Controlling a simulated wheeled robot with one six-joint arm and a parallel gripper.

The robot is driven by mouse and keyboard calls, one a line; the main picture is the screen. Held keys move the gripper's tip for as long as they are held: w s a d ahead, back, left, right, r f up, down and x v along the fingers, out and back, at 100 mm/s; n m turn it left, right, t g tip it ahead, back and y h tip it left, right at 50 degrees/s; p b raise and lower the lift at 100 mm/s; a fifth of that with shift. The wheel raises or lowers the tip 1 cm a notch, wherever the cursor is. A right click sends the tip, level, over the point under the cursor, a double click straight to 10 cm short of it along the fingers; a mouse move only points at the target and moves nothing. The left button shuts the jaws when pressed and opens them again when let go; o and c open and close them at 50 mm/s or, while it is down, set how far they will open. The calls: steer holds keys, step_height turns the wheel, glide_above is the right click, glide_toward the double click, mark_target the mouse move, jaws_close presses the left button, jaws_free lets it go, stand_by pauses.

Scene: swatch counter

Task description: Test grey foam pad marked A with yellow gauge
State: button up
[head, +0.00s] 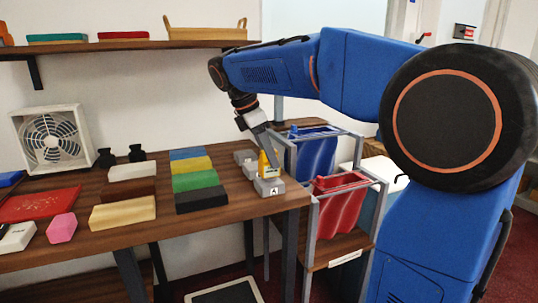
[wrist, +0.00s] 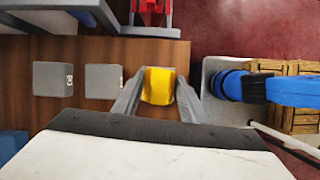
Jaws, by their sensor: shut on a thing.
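The grey foam pad marked A (head: 270,188) lies near the front right end of the wooden counter, its letter facing me in the head view. The yellow gauge (head: 264,166) is upright over this pad; I cannot tell whether they touch. My gripper (head: 267,152) points down and is shut on the gauge.
Colour blocks, including a green one (head: 195,181), lie left of the pads on the counter (head: 170,224). A rack with red cloth (head: 340,200) and blue cloth (head: 312,152) stands close at the right. Wooden crates (wrist: 300,118) show beyond the counter's edge.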

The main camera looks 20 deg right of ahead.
steer(key=shift+f, duration=0.4)
stand_by(0.8)
steer(key=shift+r, duration=3.5)
